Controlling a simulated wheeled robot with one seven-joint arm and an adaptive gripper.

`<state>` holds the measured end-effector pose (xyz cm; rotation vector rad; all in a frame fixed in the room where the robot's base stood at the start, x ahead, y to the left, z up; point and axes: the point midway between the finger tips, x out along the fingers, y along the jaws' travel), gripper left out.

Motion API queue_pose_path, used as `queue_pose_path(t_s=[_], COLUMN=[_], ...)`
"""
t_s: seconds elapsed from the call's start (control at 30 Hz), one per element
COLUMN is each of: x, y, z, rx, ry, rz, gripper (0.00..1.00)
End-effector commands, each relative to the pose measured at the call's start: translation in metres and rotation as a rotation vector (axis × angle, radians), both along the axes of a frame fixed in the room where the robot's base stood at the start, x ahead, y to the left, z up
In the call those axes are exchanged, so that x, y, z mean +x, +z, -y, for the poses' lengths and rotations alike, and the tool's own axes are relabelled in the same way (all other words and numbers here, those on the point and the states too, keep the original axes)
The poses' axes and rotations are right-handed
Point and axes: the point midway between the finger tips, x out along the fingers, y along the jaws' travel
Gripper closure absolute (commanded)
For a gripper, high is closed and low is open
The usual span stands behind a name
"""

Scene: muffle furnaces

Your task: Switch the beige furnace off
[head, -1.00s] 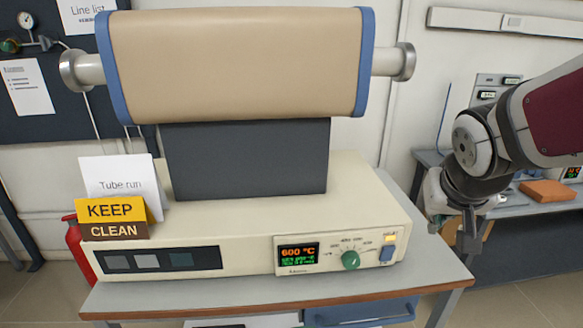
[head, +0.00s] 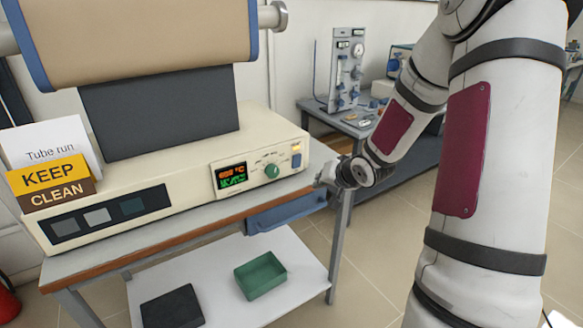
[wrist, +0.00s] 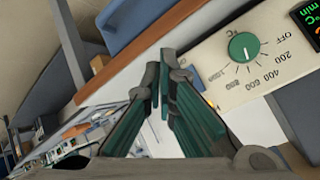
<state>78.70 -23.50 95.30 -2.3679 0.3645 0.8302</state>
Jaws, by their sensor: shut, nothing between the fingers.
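The beige tube furnace (head: 190,165) stands on a grey table, its cream base facing me. Its front panel has a lit display (head: 232,176), a green knob (head: 271,171) and a blue switch (head: 296,160) at the right end. In the wrist view the green knob (wrist: 243,47) has a white mark pointing near 600, away from OFF. My gripper (head: 322,180) is just right of the panel, apart from the knob. In the wrist view its dark green fingers (wrist: 166,88) are together and empty.
A blue drawer (head: 287,211) sits under the tabletop near my gripper. A green tray (head: 261,275) and a dark slab (head: 172,307) lie on the lower shelf. A KEEP CLEAN sign (head: 50,182) stands at left. Floor to the right is open.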

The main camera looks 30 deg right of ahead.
Motion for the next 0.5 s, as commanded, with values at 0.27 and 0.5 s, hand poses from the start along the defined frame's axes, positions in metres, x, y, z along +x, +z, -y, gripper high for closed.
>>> queue_pose_path(t_s=[0.27,0.5], x=[0.0029,0.0034], y=[-0.0060,-0.0058], z=[0.0030,0.0028], rx=[0.032,0.030], ry=[-0.008,-0.007], rz=[0.025,0.023], gripper=[1.00,1.00])
